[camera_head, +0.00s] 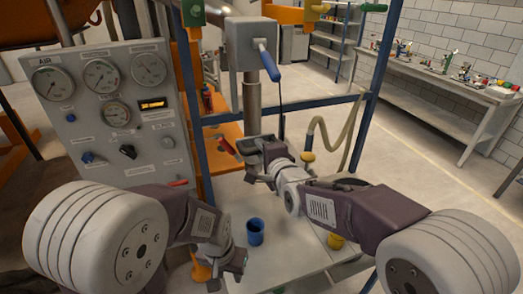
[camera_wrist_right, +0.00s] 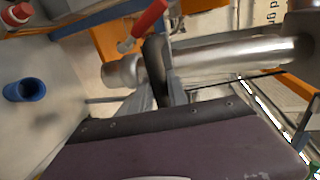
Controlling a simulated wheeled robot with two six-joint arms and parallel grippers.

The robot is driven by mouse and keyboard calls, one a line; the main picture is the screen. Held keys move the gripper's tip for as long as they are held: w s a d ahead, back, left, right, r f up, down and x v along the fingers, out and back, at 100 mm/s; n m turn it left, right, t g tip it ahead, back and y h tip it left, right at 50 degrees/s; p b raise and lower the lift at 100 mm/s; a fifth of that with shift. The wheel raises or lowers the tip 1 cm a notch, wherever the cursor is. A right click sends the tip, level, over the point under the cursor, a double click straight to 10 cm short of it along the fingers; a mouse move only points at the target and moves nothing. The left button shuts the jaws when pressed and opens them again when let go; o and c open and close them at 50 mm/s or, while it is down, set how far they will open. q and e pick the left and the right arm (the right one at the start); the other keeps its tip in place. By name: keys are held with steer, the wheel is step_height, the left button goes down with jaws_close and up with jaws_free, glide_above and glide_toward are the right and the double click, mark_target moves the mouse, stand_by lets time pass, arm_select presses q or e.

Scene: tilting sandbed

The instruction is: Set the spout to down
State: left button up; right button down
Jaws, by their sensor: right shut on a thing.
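A grey metal pipe (camera_head: 252,98) hangs straight down from a grey box (camera_head: 250,45) with a blue-handled lever. In the right wrist view the pipe (camera_wrist_right: 230,60) runs sideways, and its pale lower end (camera_wrist_right: 118,74), which looks like the spout, points towards the bench side. My right gripper (camera_head: 258,152) is at the pipe's lower end, shut on the spout; a dark finger crosses it in the wrist view and partly hides it. My left gripper (camera_head: 228,270) is low over the bench's front left, apart from the spout; its jaw opening is unclear.
A blue cup (camera_head: 255,232) stands on the pale bench (camera_head: 285,262) between my arms, and a yellow cup (camera_head: 336,240) is by my right arm. A red-handled lever (camera_head: 226,145) is left of my right gripper. A gauge panel (camera_head: 110,110) stands left; a blue frame post (camera_head: 375,85) rises right.

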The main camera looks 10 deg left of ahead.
step_height(320, 180, down, 21)
steer(key=b, duration=2.3)
steer(key=c, duration=1.3)
jaws_free()
steer(key=shift+d, duration=0.1)
steer(key=b+v, duration=0.1)
steer(key=v, duration=0.8)
steer(key=shift+r, duration=0.1)
